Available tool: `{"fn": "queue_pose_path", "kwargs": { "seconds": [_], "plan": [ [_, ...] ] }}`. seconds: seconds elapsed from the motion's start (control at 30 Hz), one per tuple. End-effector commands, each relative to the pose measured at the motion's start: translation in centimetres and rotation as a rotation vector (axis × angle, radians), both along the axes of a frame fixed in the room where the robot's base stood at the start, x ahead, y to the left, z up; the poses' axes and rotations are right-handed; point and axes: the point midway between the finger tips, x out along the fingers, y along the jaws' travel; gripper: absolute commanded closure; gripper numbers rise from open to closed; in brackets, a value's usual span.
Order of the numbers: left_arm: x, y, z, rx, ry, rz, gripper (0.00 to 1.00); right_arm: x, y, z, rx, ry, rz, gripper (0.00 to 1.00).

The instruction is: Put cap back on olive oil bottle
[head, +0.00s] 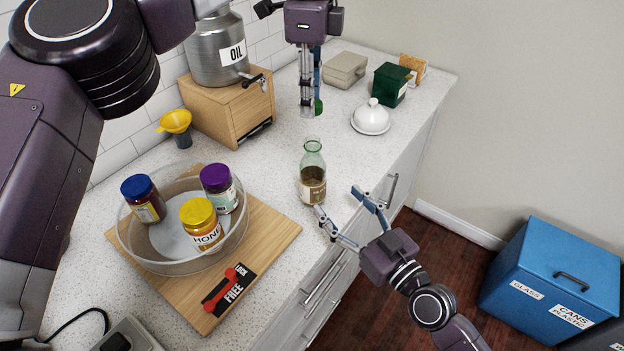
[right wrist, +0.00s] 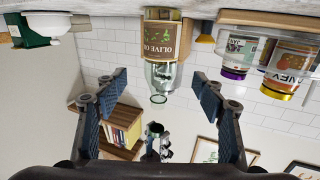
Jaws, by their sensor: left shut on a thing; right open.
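The olive oil bottle (head: 313,190), clear greenish glass with a brown label, stands upright and uncapped near the counter's front edge. In the right wrist view it appears upside down (right wrist: 161,38), its open mouth showing. My left gripper (head: 311,112) is shut on a small green piece (head: 318,106), seemingly the cap, above the counter behind the bottle.
A glass bowl (head: 180,265) with several jars sits on a wooden board (head: 270,235) to the left. An oil canister (head: 215,60) on a wooden box, a yellow funnel (head: 175,122), a white butter dish (head: 371,121) and a green box (head: 388,85) stand behind. Counter around the bottle is clear.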

Motion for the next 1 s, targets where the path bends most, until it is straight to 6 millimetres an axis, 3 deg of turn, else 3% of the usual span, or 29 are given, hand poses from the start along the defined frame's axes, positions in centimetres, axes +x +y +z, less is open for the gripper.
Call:
{"fn": "queue_pose_path", "kwargs": {
  "seconds": [0.5,0.7,1.0],
  "plan": [
    [0.0,0.0,0.0,0.0,0.0,-0.001,0.81,7.5,5.0,0.1,0.001,0.0,0.001,0.37],
    [0.0,0.0,0.0,0.0,0.0,-0.001,0.81,8.7,5.8,0.0,0.001,0.001,0.001,0.37],
    [0.0,0.0,0.0,0.0,0.0,-0.001,0.81,8.9,6.0,0.0,0.0,0.0,0.002,0.37]
  ]
}}
